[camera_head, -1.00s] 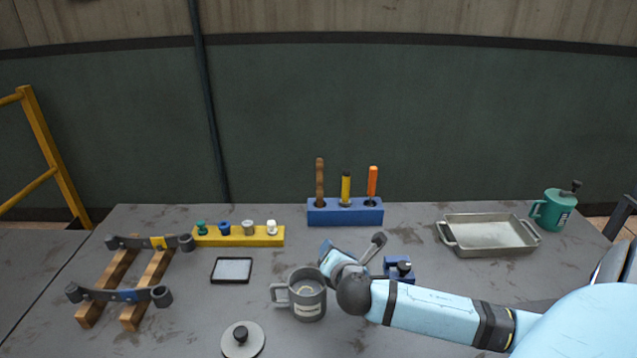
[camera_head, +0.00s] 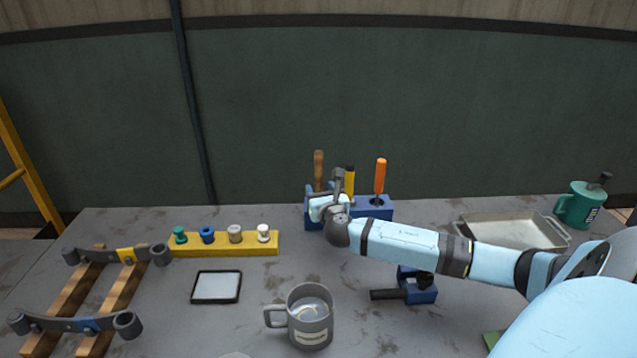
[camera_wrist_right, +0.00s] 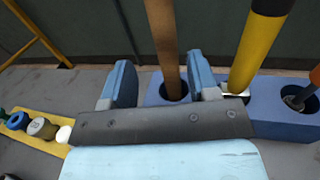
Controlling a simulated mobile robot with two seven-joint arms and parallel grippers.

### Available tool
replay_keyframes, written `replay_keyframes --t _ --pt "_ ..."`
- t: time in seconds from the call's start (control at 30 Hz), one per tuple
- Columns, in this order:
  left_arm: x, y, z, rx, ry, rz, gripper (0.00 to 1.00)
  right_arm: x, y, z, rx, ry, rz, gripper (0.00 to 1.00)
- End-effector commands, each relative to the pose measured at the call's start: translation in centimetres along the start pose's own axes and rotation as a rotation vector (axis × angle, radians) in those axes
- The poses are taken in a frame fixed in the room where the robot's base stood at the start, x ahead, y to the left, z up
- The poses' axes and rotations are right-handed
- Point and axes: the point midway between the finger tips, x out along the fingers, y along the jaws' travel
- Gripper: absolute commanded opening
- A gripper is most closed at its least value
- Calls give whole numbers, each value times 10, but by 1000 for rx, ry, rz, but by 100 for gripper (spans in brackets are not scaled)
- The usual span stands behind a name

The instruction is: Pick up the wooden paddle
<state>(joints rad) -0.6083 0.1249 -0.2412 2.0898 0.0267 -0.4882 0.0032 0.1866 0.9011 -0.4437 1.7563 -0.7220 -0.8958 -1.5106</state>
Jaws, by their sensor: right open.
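The wooden paddle (camera_head: 319,168) stands upright in the left hole of the blue holder block (camera_head: 372,208) at the back of the table. In the right wrist view the paddle's brown shaft (camera_wrist_right: 164,40) rises from its hole, beyond and between the two fingers. My right gripper (camera_wrist_right: 160,85) is open and empty, with its fingers close to the paddle and the block. In the head view my right gripper (camera_head: 328,200) hides part of the block and the paddle's lower end. My left gripper is not in view.
A yellow-handled tool (camera_head: 350,180) and an orange-handled tool (camera_head: 381,175) stand in the same block, right of the paddle. A yellow rack (camera_head: 225,246) with several small knobs lies to the left. A grey mug (camera_head: 311,318) stands in front. A metal tray (camera_head: 512,232) lies right.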

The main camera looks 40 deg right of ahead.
Motion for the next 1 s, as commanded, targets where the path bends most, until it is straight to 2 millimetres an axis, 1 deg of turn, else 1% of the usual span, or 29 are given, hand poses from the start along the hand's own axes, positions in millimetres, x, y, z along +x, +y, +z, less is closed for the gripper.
replay_keyframes --t 0.03,0.23,0.4,0.5,0.6,0.8,0.83,0.87,0.9,0.97,1.0 --pt "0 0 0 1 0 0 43 6 0 0 2 -1 -1 55" --pt "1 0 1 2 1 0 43 19 -2 1 2 0 0 55" --pt "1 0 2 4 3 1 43 45 -8 3 2 0 -2 55" --pt "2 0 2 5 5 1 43 57 -8 2 2 1 -2 55" --pt "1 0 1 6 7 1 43 63 -8 3 2 1 0 55" --pt "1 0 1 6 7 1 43 63 -8 3 2 2 0 55" --pt "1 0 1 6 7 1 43 63 -8 3 2 2 0 52" --pt "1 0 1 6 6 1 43 63 -8 3 2 2 0 46" --pt "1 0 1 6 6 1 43 63 -8 3 2 2 0 36" --pt "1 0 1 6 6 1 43 63 -8 3 2 2 0 22" --pt "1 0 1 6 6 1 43 63 -8 3 2 2 0 13"
